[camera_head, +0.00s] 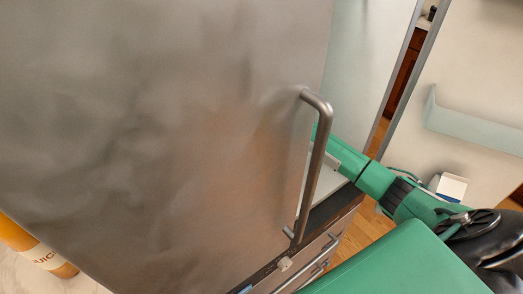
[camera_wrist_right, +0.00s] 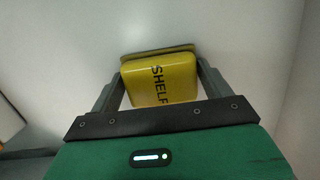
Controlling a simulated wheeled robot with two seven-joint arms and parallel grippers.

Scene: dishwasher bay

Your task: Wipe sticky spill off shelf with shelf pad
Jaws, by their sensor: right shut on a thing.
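The yellow shelf pad (camera_wrist_right: 172,88), with dark letters reading SHELF and a tan layer on its far edge, is in the right wrist view. My right gripper (camera_wrist_right: 160,72) is shut on it, with one finger on each side. The pad's far edge is close to a plain pale surface (camera_wrist_right: 235,30); I cannot tell whether it touches. In the head view my green right arm reaches in from the lower right, and its far end passes behind the steel door, so the gripper and pad are hidden there. No sticky spill shows in either view. My left gripper is out of view.
The large steel door (camera_head: 150,120) fills the left of the head view. Its bar handle (camera_head: 316,165) stands out close to my right arm. An open pale door with a bin (camera_head: 470,128) is at right. Drawers (camera_head: 318,255) are below.

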